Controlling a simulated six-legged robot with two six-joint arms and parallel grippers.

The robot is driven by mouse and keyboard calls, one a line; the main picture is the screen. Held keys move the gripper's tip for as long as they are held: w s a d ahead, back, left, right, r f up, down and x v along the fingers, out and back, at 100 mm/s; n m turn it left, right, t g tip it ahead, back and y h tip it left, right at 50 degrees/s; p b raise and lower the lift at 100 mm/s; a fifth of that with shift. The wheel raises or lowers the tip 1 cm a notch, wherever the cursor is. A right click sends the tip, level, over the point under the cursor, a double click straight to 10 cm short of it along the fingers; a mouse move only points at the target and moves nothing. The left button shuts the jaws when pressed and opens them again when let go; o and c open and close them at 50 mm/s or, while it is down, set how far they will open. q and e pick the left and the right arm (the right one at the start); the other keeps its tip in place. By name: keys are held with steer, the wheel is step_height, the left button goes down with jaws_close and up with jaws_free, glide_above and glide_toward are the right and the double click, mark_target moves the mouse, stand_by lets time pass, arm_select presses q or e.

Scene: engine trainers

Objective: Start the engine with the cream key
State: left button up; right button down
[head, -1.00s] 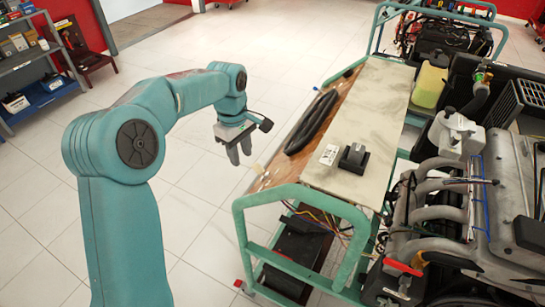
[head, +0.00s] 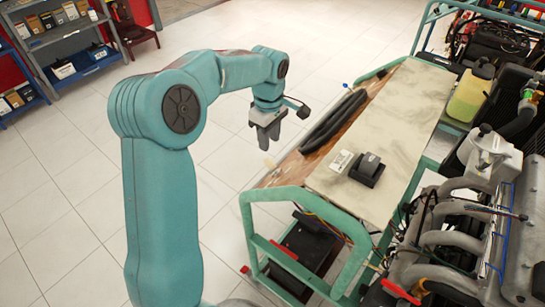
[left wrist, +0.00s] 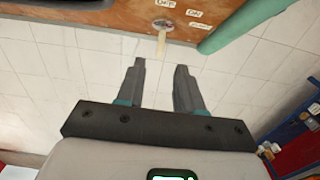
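The cream key (head: 270,163) sticks out from the wooden panel (head: 291,168) on the near left side of the engine stand. In the left wrist view the cream key (left wrist: 161,43) stands out from a round metal lock (left wrist: 163,25) in the panel, beside white labels. My left gripper (head: 268,142) is open and empty, with its fingers pointing down in the head view, close to the key. In the left wrist view the key lies just beyond the gap between the fingertips (left wrist: 160,66), apart from them. My right gripper is not in view.
The stand's green tube frame (head: 300,197) runs close to the key. A black steering wheel (head: 333,120) and a dark box (head: 367,169) are on the stand, with the engine (head: 465,215) to the right.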

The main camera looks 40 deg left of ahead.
mark_target(269, 158)
arm_select(q)
step_height(269, 158, down, 8)
steer(key=shift+r+p, duration=0.2)
steer(key=shift+p, duration=0.1)
steer(key=shift+s+a+f, duration=0.1)
steer(key=shift+s+f, duration=0.05)
steer(key=shift+f, duration=0.2)
jaws_close()
